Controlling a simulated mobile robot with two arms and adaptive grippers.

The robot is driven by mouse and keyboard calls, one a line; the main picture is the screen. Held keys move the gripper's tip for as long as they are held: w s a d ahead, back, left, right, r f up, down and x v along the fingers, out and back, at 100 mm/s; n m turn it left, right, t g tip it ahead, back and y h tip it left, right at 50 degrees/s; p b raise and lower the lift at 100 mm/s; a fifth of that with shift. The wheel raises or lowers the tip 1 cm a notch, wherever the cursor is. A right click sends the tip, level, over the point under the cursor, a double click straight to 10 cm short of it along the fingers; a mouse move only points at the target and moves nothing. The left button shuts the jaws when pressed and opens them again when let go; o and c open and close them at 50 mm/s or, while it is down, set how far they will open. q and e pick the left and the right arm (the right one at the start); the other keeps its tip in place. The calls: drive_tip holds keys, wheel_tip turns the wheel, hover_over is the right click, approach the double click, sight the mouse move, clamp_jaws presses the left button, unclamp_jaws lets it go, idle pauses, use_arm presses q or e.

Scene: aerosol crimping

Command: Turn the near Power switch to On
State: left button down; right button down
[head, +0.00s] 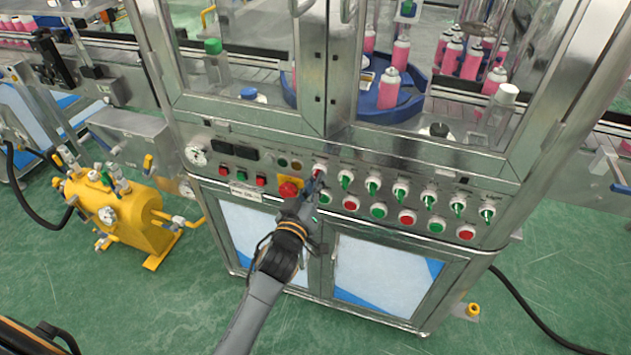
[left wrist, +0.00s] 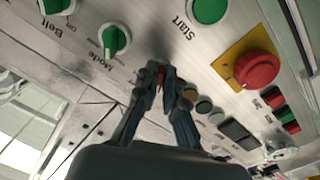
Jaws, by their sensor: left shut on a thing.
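The control panel (head: 400,180) runs across the front of the machine. The Power switch (head: 319,168) shows a small red knob at the top of the left part of the switch row, largely hidden by my gripper. My left gripper (head: 312,184) reaches up to it from below. In the left wrist view, my left gripper (left wrist: 161,82) is shut with a sliver of red knob (left wrist: 161,74) between its fingertips. The fingers hide the switch's marks, so I cannot tell its setting. My right gripper is not in view.
A red emergency button (head: 289,189) on a yellow plate sits close left of the gripper. Green selector knobs (head: 372,187) line the panel to the right, with red and green buttons (head: 407,217) below. A yellow tank (head: 130,215) stands at left.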

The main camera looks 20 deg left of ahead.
use_arm(q)
drive_tip(key=m, duration=0.3)
drive_tip(key=m+p, duration=0.1)
drive_tip(key=m, duration=0.3)
drive_tip(key=m+p, duration=0.1)
drive_tip(key=m, duration=0.2)
drive_tip(key=shift+a+m, duration=0.25)
drive_tip(key=shift+m, duration=0.15)
idle(0.4)
drive_tip(key=c, duration=1.5)
unclamp_jaws()
drive_tip(key=shift+o, duration=0.2)
